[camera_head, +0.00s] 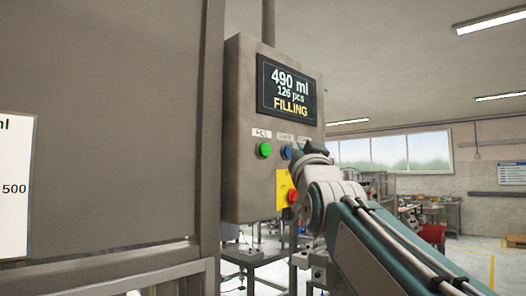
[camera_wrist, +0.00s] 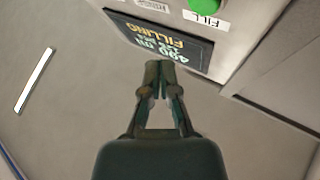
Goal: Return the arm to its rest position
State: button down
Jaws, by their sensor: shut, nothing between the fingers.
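My gripper (camera_wrist: 160,72) is shut and empty in the wrist view, its fingertips together just in front of the control box's dark display as seen there. In the head view my arm reaches in from the lower right, and its end (camera_head: 314,150) is close to the front of the grey control box (camera_head: 241,100). I cannot tell whether it touches the box. The display (camera_head: 288,92) reads 490 ml, 126 pcs, FILLING; it appears upside down in the wrist view (camera_wrist: 165,38). A green button (camera_head: 264,150) and a blue button (camera_head: 286,152) sit below it. My arm partly hides the lower right of the box.
A large grey machine panel (camera_head: 110,120) fills the left, with a metal rail (camera_head: 120,268) below. A red knob (camera_head: 292,196) on a yellow plate is right beside my arm. Benches and a red chair (camera_head: 432,234) stand farther back at right. Open air lies above my arm.

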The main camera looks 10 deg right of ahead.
jog(key=s+f+n+g, duration=0.1)
jog(key=s+f+g, duration=0.2)
jog(key=f, duration=0.6)
jog(key=s+f+g, duration=0.3)
jog(key=f+g, duration=0.1)
jog(key=f, duration=0.5)
jog(key=s+f+n+g, duration=0.1)
jog(key=s+f+g, duration=0.15)
jog(key=f, duration=0.75)
jog(key=s+f+g, duration=0.4)
jog(key=s+f, duration=0.4)
jog(key=f, duration=0.3)
jog(key=s+a+f+n+g, duration=0.1)
jog(key=s+f+g, duration=0.3)
jog(key=s+f, duration=0.5)
notch_tip(320, 180, down, 3)
jog(key=shift+r+y, duration=0.2)
jog(key=shift+y, duration=0.2)
jog(key=shift+g, duration=0.25)
